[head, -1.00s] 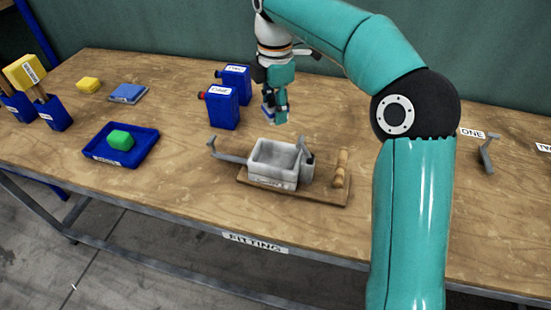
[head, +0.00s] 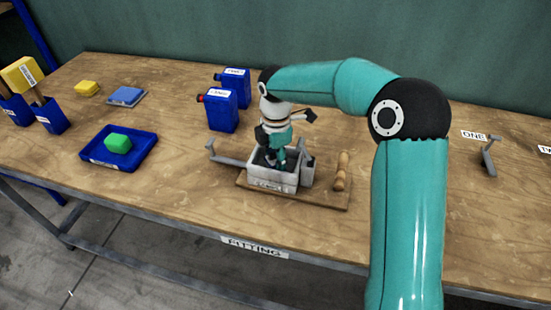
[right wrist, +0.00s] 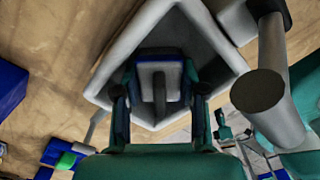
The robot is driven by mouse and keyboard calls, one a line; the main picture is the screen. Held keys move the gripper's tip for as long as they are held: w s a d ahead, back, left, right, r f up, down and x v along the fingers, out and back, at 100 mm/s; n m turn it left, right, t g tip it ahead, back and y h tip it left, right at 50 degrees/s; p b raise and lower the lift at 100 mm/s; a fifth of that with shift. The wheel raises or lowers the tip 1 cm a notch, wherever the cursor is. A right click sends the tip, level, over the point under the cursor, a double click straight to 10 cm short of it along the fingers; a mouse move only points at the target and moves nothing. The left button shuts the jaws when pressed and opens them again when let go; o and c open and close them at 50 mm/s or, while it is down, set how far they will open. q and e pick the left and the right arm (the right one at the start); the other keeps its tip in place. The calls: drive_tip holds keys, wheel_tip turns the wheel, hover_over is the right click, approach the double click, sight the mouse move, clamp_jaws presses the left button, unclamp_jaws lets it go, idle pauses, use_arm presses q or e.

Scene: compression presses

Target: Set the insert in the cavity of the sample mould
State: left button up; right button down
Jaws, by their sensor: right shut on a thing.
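The sample mould (head: 272,184) is a grey open box on a wooden board, with a lever arm on its left and a clamp post on its right. Its rim also shows in the right wrist view (right wrist: 118,52). My right gripper (head: 272,162) points down into the mould's cavity. In the right wrist view its fingers (right wrist: 160,105) are shut on the insert (right wrist: 160,74), a pale grey block with a dark stem and dark blue edges. The insert lies within the mould's walls in that view. Whether it touches the cavity floor is hidden. My left gripper is out of view.
A wooden handle (head: 342,170) lies on the board (head: 318,197), right of the mould. Blue canisters (head: 222,112) stand behind it.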

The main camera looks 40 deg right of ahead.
drive_tip(key=c, duration=0.9)
unclamp_jaws()
drive_tip(key=shift+c, duration=0.2)
wheel_tip(320, 180, up, 12)
drive_tip(key=shift+r+p, duration=0.1)
drive_tip(key=shift+p, duration=0.35)
